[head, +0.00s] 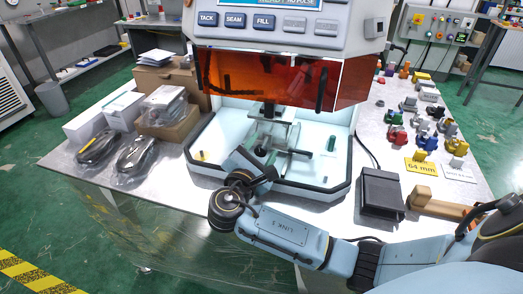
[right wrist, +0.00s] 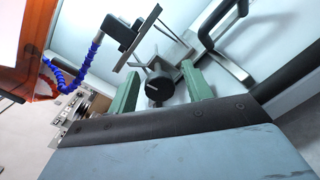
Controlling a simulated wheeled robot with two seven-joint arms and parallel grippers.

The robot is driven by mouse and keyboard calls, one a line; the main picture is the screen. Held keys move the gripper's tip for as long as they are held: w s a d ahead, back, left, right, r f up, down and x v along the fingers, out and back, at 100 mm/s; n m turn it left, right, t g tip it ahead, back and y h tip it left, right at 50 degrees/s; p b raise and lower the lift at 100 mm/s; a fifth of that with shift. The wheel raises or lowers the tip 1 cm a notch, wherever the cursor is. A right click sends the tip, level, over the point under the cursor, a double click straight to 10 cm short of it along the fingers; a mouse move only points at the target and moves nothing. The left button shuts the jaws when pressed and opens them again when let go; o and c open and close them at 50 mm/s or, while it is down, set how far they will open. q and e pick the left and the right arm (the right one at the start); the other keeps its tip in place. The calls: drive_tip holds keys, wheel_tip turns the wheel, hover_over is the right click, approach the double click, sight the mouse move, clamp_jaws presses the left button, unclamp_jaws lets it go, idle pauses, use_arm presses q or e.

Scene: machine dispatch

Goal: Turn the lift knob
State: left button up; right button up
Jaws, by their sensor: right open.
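The lift knob (right wrist: 157,88) is round and black with a pale pointer mark. In the right wrist view it shows between the two green fingers of my right gripper (right wrist: 161,72), which is open. The fingers stand on either side of the knob with gaps; I cannot tell whether the tips reach around it. In the head view my right gripper (head: 263,158) is at the front of the work stage inside the machine's white tray (head: 312,184). The gripper partly hides the stage and knob there. My left gripper is not in view.
The machine's orange shield (head: 270,78) hangs over the tray, with a button panel (head: 265,22) above. A black pedal-like box (head: 380,191) and coloured fixtures (head: 398,135) lie right. Bagged parts (head: 137,152) and boxes (head: 170,117) lie left. A blue hose (right wrist: 92,50) shows nearby.

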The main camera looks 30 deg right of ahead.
drive_tip(key=c, duration=1)
drive_tip(key=shift+o, duration=0.2)
drive_tip(key=shift+m+p, duration=0.3)
drive_tip(key=shift+m, duration=0.4)
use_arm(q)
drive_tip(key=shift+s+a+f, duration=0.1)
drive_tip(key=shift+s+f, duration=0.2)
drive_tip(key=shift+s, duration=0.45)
use_arm(e)
drive_tip(key=o, duration=1)
drive_tip(key=shift+c, duration=0.2)
drive_tip(key=shift+a, duration=0.1)
